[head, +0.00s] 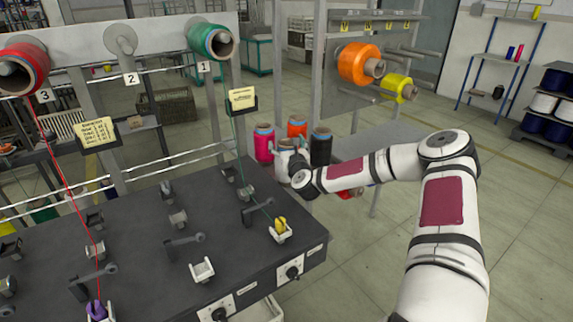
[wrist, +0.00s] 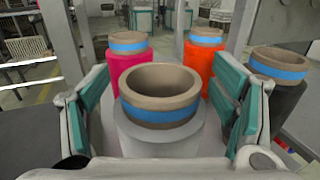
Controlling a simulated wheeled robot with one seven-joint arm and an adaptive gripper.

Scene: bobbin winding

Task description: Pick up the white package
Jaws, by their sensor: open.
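The white package (wrist: 160,143) is a white bobbin on a brown tube with a blue band. It stands upright in the middle of the wrist view, close to the camera. My gripper (wrist: 163,98) is open, with one green-padded finger on each side of the package's top. Gaps show between the fingers and the tube. In the head view the white package (head: 283,158) stands at the right end of the dark machine table, partly hidden by my wrist. My fingers are hard to make out there.
A pink package (head: 264,146), an orange package (head: 297,127) and a black package (head: 321,150) stand close around it. A rack with orange (head: 358,64) and yellow (head: 397,87) spools is behind. The winding table (head: 150,235) lies to the left. Floor at right is open.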

